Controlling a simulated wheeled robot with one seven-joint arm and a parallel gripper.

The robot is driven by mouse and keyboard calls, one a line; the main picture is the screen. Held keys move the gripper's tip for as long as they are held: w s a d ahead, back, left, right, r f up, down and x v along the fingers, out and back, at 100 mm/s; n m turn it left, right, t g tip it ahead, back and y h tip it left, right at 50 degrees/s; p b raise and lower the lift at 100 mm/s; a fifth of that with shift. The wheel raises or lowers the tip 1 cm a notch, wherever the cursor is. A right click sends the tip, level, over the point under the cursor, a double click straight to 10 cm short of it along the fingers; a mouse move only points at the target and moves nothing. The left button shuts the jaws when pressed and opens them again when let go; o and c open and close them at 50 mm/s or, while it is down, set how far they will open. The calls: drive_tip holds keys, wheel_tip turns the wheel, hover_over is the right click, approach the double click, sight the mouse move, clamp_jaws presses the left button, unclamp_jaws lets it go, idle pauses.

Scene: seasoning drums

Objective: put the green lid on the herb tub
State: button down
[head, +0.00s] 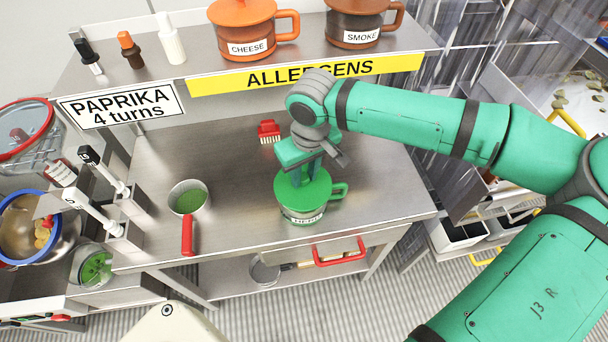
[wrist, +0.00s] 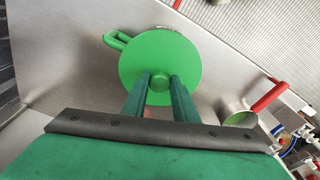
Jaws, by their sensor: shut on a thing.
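The green lid (head: 290,195) is over the herb tub (head: 304,216), a steel tub with a green handle (head: 340,190) and a white label too small to read surely. In the head view the lid looks level and covers the tub's mouth; I cannot tell whether it is fully seated. My gripper (head: 304,179) points down from above and is shut on the lid's knob. In the wrist view the lid (wrist: 148,62) hides nearly all of the tub, apart from its handle (wrist: 120,40) and a sliver of its side. The gripper's fingers (wrist: 160,84) flank the knob (wrist: 159,82).
A red-handled pan (head: 187,198) with green contents stands left on the steel table (head: 245,220). A red brush (head: 268,131) lies behind the lid. Cheese (head: 246,30) and smoke (head: 357,22) tubs stand on the shelf above. The table between pan and tub is clear.

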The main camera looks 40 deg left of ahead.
sight(306, 190)
drive_tip(key=shift+f, duration=0.35)
drive_tip(key=shift+f, duration=0.1)
drive_tip(key=c, duration=1.4)
unclamp_jaws()
drive_tip(key=shift+c, duration=0.2)
wheel_tip(306, 190, up, 12)
drive_tip(key=d, duration=0.1)
drive_tip(key=shift+s+d, duration=0.15)
drive_tip(key=shift+s, duration=0.2)
